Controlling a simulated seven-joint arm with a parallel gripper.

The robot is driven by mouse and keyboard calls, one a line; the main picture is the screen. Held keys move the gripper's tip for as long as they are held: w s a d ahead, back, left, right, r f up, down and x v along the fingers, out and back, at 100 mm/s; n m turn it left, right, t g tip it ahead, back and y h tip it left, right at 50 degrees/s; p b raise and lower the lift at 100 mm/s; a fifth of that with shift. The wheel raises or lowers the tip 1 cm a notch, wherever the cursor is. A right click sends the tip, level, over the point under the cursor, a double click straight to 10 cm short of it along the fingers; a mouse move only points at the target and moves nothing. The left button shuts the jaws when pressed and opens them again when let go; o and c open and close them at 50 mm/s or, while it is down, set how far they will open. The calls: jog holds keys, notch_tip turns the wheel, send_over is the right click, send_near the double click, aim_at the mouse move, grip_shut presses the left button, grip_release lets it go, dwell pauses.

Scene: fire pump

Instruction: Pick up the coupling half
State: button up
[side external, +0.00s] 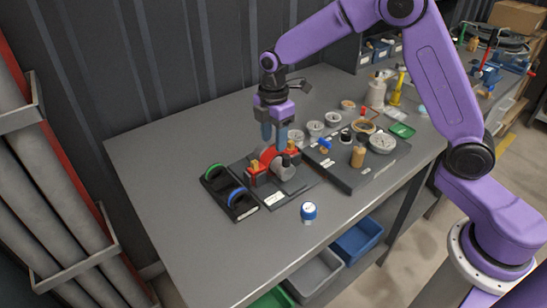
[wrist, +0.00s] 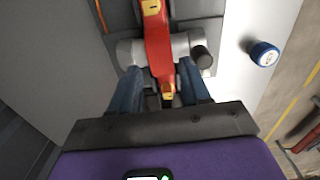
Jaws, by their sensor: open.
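A red arched part with yellow ends (side external: 268,155) sits across a grey cylindrical body (side external: 285,171) on a dark base plate. It looks like the coupling half, though I cannot be sure. In the wrist view the red part (wrist: 158,40) runs up and down the picture over the grey cylinder (wrist: 130,51), which has a dark knob on its right. My gripper (side external: 274,142) points down just above this assembly. In the wrist view its blue fingers (wrist: 160,78) are apart, one on each side of the red part's near end, with nothing held. Whether the fingers touch anything is unclear.
A black tray (side external: 243,214) with a green and a blue arc stands left of the assembly. A dark grey board (side external: 350,183) with gauges and fittings lies to the right. The table's left side is clear.

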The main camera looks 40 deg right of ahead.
aim_at(273, 150)
jog(key=shift+f, duration=1.55)
grip_shut()
jog(key=shift+a, duration=0.1)
jog(key=shift+r, duration=0.15)
